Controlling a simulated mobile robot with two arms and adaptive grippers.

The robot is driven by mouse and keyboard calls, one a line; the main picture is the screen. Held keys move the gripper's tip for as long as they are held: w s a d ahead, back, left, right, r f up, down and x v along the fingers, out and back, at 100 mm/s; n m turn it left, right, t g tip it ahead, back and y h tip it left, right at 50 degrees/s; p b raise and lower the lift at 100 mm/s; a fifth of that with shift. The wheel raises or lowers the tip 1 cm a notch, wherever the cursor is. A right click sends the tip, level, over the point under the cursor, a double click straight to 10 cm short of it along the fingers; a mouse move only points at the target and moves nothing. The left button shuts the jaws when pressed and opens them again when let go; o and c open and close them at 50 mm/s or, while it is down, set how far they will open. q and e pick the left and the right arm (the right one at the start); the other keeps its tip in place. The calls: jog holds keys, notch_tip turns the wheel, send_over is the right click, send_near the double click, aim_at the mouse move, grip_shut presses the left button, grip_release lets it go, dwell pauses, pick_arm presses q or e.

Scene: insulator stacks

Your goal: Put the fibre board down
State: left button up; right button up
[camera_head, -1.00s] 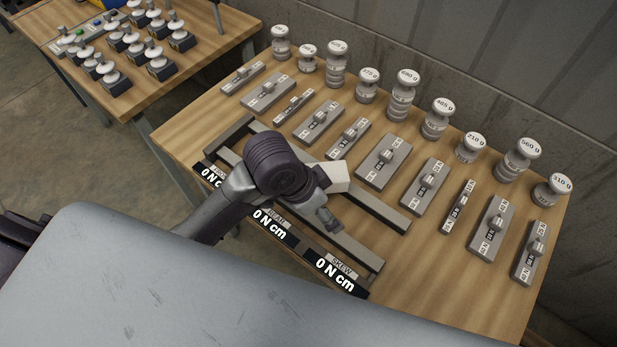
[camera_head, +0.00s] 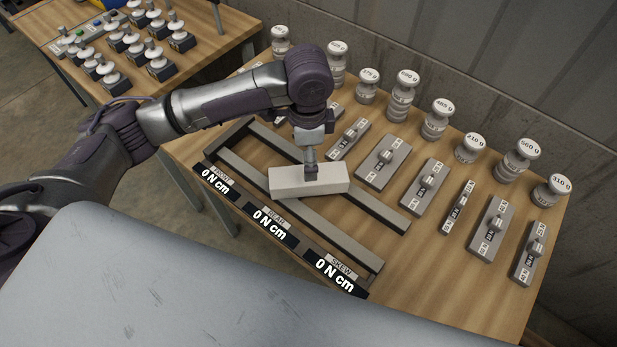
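A pale, off-white rectangular block (camera_head: 285,182), which I take to be the fibre board, shows in the head view over the grey rail frame (camera_head: 330,239) on the wooden table. My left gripper (camera_head: 311,174) points down and is shut on the block at the middle of its top; the fingertips are small and partly hidden. The block looks level, its long side running left to right across the frame's opening. I cannot tell whether it touches the rails. The front display (camera_head: 217,184), rear display (camera_head: 269,223) and skew display (camera_head: 336,277) each read 0 N cm. My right gripper is not in view.
Several grey bases with knobs, such as this one (camera_head: 384,162), stand behind and right of the frame. Several labelled insulator weights (camera_head: 402,97) line the back edge by the wall. A second table (camera_head: 196,60) with insulators is at upper left. Bare wood lies at right front (camera_head: 440,290).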

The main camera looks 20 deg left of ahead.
pick_arm(q)
jog(key=shift+s+d+f+p, duration=0.1)
jog(key=shift+f+p, duration=0.45)
jog(key=shift+f, duration=3.25)
jog(key=shift+c, duration=0.2)
jog(key=c, duration=1.4)
